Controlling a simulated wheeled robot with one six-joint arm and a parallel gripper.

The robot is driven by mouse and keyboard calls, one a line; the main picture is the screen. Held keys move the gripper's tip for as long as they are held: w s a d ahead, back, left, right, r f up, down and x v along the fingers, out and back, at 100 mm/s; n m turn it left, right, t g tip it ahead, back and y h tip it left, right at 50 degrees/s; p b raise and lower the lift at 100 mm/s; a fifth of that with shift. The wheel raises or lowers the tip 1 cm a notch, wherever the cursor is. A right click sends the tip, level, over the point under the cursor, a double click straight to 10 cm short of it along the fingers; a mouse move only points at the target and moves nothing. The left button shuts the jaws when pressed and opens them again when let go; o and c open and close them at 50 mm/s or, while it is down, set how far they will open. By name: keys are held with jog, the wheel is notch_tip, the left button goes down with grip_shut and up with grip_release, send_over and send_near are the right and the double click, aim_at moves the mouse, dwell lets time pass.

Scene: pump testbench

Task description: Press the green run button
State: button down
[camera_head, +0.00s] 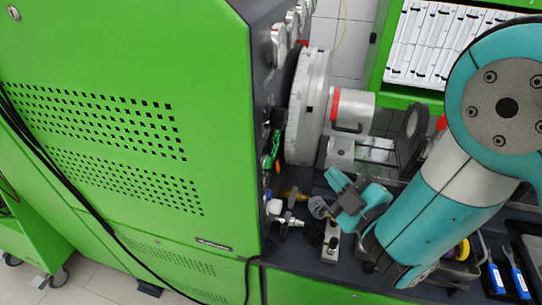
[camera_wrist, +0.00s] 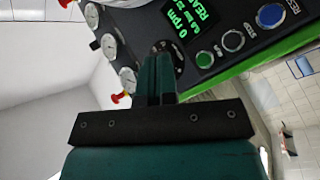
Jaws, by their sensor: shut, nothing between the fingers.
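The green run button (camera_wrist: 204,59) shows in the wrist view on a dark control panel (camera_wrist: 240,62), right of my gripper (camera_wrist: 156,60). It is at the lower left end of a row with a grey button (camera_wrist: 233,40) and a blue button (camera_wrist: 270,15). My gripper is shut and empty, its fingers pointing toward the panel. The fingers appear left of the button, and I cannot tell their distance from the panel. In the head view my gripper (camera_head: 340,192) is right of the green cabinet (camera_head: 110,60); the button cannot be made out there.
A lit display (camera_wrist: 188,22) sits above the green button in the wrist view. Several gauges (camera_wrist: 108,45) and red-handled fittings line the left. In the head view, a round flange (camera_head: 308,105), a motor-like cylinder (camera_head: 354,108) and valve fittings (camera_head: 288,220) stand near my arm.

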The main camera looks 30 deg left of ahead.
aim_at(268, 162)
jog(key=s+a+b, duration=0.2)
jog(key=a+b, duration=0.1)
jog(key=a, duration=0.5)
jog(key=shift+a, duration=0.25)
dwell(2.1)
jog(key=shift+s+a+b, duration=0.1)
jog(key=shift+a+b, duration=0.2)
jog(key=shift+a, duration=0.1)
